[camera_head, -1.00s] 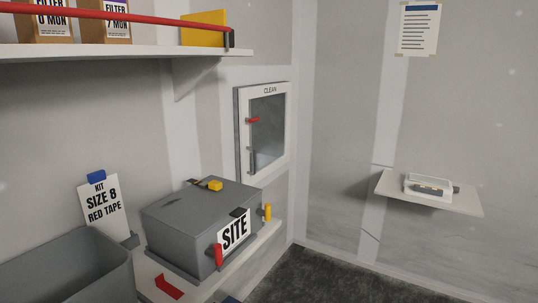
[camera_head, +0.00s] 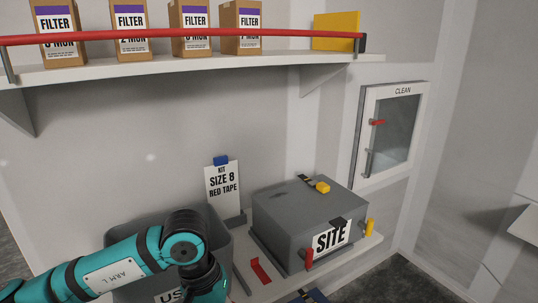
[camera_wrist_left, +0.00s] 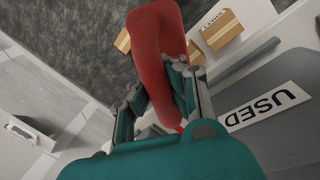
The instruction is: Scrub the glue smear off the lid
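The grey box (camera_head: 300,230) with the SITE label stands on the bench in the head view, its lid (camera_head: 285,203) shut. A dark streak (camera_head: 306,194) shows on the lid top; I cannot tell for sure that it is the glue smear. My left gripper (camera_wrist_left: 160,95) is shut on a red curved object (camera_wrist_left: 157,45) in the left wrist view, beside the grey bin (camera_wrist_left: 285,140) marked USED. In the head view my left arm is in front of this bin, and the gripper itself is out of the picture. My right gripper is in neither view.
A yellow-tipped catch (camera_head: 322,187) lies on the lid's back edge. A red latch (camera_head: 308,258) and yellow latch (camera_head: 370,228) are on the box. A red piece (camera_head: 261,271) lies on the bench. The sign (camera_head: 222,190) stands behind. The filter shelf (camera_head: 200,62) overhangs above.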

